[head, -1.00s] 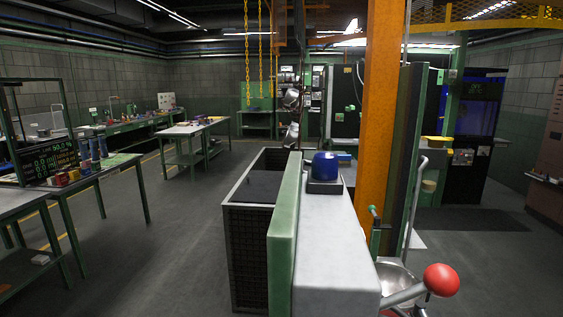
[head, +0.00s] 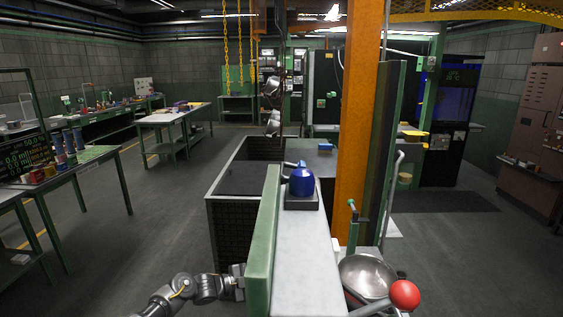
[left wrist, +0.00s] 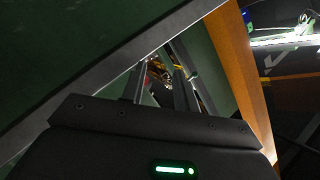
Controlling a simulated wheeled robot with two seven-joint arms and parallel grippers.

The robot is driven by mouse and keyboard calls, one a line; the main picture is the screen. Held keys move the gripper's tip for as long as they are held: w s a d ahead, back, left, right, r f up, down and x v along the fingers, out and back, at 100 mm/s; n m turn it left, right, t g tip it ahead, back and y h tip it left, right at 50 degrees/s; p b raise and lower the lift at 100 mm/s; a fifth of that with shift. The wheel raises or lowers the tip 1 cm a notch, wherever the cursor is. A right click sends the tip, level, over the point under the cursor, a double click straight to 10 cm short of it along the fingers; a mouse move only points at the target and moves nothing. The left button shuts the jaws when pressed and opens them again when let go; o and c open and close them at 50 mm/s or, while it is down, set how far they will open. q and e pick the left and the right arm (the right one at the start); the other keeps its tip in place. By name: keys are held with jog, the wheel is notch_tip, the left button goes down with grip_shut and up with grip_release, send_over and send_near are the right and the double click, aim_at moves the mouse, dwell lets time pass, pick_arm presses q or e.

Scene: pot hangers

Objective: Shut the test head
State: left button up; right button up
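No part is clearly marked as the test head. A long grey-topped housing (head: 308,255) with a green side panel (head: 263,245) stands in front of me. A grey lever with a red ball knob (head: 405,295) is at the lower right, beside a round metal bowl (head: 367,275). My left gripper (head: 238,281) is low, at the left side of the green panel; whether it touches is unclear. In the left wrist view its two fingers (left wrist: 160,85) are spread with a gap between them, near a dark green surface. My right gripper is not in view.
A blue rounded object (head: 301,182) sits on the housing. An orange post (head: 357,130) rises to its right. A dark mesh-sided bin (head: 228,225) is behind my left gripper. A workbench (head: 68,172) is at the left, with open floor between.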

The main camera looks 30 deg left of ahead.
pick_arm(q)
notch_tip(320, 180, up, 21)
jog(key=w+a+m+g+h+p, duration=0.1)
jog(key=m+h, duration=0.3)
jog(key=m, duration=0.3)
jog(key=s+r+m+g+h+p, duration=0.15)
jog(key=s+r+m, duration=0.25)
jog(key=r, duration=0.6)
jog(key=s+r+m+g+h+p, duration=0.1)
jog(key=s+r+m+g+h, duration=0.2)
jog(key=r, duration=0.7)
jog(key=shift+m+y, duration=0.3)
jog(key=shift+y, duration=0.45)
jog(key=p+x, duration=0.5)
jog(key=x, duration=0.5)
jog(key=shift+w+d+r, duration=0.1)
jog(key=shift+d+r, duration=0.05)
grip_shut()
